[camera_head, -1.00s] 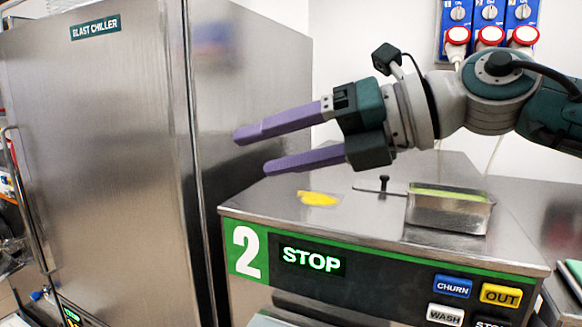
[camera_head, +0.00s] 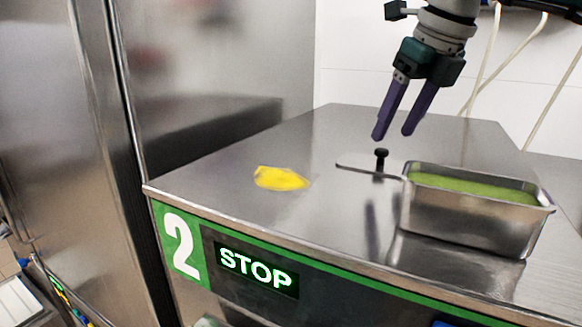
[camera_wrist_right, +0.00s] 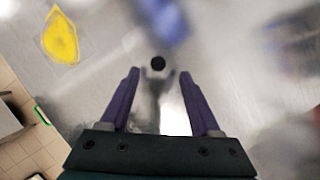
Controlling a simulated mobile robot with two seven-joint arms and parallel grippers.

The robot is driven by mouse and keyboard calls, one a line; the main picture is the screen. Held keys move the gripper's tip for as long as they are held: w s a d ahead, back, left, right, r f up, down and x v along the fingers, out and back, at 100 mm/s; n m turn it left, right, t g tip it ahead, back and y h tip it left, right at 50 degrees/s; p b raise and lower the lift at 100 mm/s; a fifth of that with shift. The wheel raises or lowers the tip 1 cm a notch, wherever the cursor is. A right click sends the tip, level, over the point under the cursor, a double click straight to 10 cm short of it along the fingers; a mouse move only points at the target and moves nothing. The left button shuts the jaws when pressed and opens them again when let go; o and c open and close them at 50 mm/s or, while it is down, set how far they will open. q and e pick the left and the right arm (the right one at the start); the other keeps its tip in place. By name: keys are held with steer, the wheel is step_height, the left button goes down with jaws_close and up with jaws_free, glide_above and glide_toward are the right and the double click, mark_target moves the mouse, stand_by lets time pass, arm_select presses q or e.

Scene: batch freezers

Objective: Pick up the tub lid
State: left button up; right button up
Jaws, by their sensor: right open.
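The tub lid (camera_head: 355,165) is a thin metal plate with a black knob (camera_head: 381,157), lying on top of the machine just left of the metal tub (camera_head: 470,222), which holds something green. My right gripper (camera_head: 392,134) points down with its purple fingers apart and empty, a little above the knob. In the right wrist view the knob (camera_wrist_right: 158,63) shows dark and round, lined up with the gap between the fingertips (camera_wrist_right: 159,76). The lid plate is hard to make out there. My left gripper is in neither view.
The steel machine top (camera_head: 300,140) is otherwise mostly clear. A yellow patch (camera_head: 280,178) lies on it to the left. A tall steel cabinet (camera_head: 60,110) stands at the left. A white wall with hanging cables (camera_head: 487,62) is behind.

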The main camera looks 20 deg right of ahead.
mark_target(384, 150)
steer(key=b+x, duration=0.2)
steer(key=x, duration=0.2)
steer(key=shift+a+f+b, duration=0.15)
steer(key=shift+f+b, duration=0.15)
steer(key=shift+r, duration=0.1)
jaws_close()
